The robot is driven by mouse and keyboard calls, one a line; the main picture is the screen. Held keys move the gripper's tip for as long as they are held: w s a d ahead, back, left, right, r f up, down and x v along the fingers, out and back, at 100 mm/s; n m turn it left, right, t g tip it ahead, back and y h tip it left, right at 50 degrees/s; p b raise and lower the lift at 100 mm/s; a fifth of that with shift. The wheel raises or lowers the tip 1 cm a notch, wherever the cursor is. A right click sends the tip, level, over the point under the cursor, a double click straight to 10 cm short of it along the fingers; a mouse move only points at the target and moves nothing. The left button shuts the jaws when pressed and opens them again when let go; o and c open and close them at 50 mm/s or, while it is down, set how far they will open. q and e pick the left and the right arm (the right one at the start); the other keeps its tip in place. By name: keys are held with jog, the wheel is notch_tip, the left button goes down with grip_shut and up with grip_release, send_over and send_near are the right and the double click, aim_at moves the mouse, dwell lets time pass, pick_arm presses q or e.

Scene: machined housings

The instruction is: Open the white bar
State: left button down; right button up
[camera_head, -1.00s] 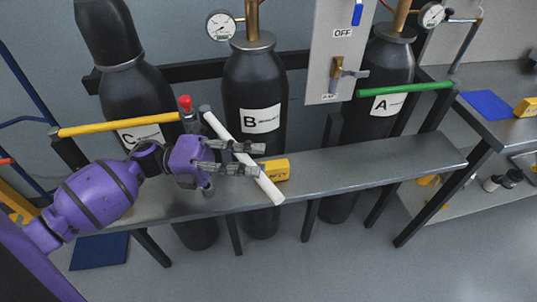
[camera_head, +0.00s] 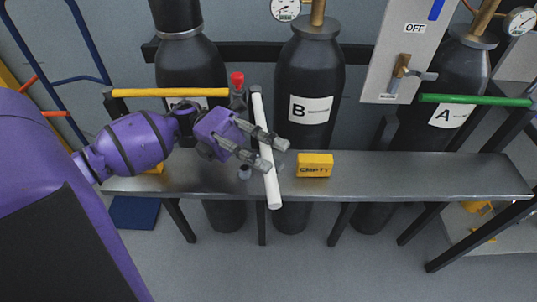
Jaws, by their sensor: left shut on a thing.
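The white bar (camera_head: 267,165) stands out at an angle in front of the rack, its upper end beside the red-topped post and its lower end over the bench's front edge. My left gripper (camera_head: 276,155) is shut on the white bar near its middle, with the fingers pointing right. The fingers hide a part of the bar. Cylinder B (camera_head: 308,75) stands behind and to the right of the bar, with no bar across its front. My right gripper is not in view.
A yellow bar (camera_head: 170,92) crosses the left cylinder and a green bar (camera_head: 475,100) crosses cylinder A (camera_head: 452,75). A yellow block marked EMPTY (camera_head: 315,160) lies on the grey bench (camera_head: 400,175), right of the white bar. A switch panel (camera_head: 400,60) hangs between B and A.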

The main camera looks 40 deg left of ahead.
pick_arm(q)
jog(key=c, duration=1.6)
grip_release()
jog(key=shift+c, duration=0.2)
jog(key=shift+r, duration=0.1)
